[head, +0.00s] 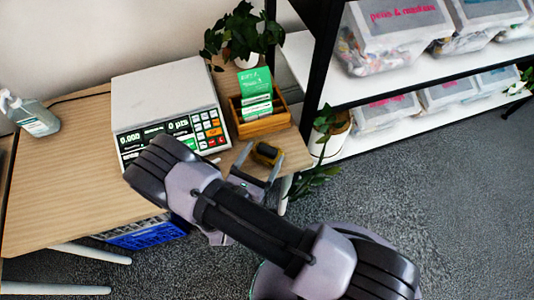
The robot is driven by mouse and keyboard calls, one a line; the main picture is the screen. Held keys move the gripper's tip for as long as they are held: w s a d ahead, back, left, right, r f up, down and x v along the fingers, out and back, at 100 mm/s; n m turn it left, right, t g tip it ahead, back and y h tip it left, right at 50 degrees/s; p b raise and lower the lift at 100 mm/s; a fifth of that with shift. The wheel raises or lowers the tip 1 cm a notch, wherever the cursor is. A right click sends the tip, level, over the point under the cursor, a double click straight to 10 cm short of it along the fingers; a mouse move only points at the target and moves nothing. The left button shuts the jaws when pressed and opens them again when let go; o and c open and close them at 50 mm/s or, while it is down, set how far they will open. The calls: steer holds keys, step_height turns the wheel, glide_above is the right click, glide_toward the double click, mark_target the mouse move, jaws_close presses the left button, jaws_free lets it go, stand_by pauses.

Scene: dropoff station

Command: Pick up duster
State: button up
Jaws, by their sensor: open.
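A small yellow and dark object (266,153), which seems to be the duster, lies on the wooden table (60,180) near its right corner. Its exact shape is hard to make out at this size. My gripper (259,163) is open, with its two grey fingers pointing at the object from the near side. The fingertips are close to the object, one toward each side. I cannot tell whether they touch it. My own arm hides part of the table's front edge.
A white scale (165,100) with a keypad stands left of the gripper. Behind the object is a wooden box (262,124) with green cards (256,88). A bottle (35,117) stands far left. A shelf (385,85) with bins and a potted plant (335,125) are right.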

steer(key=b+x, duration=0.1)
steer(key=x, duration=0.4)
steer(key=shift+d+f, duration=0.1)
steer(key=shift+w+d, duration=0.15)
steer(key=shift+w, duration=0.25)
steer(key=c, duration=1.6)
steer(key=shift+r, duration=0.3)
steer(key=r, duration=0.1)
steer(key=r+p, duration=0.1)
steer(key=s+r+p, duration=0.1)
steer(key=shift+a+r, duration=0.25)
steer(key=s+d+r+p+v, duration=0.1)
steer(key=d+p+v, duration=0.1)
steer(key=v, duration=1.3)
steer(key=shift+p, duration=0.8)
steer(key=shift+d+r, duration=0.1)
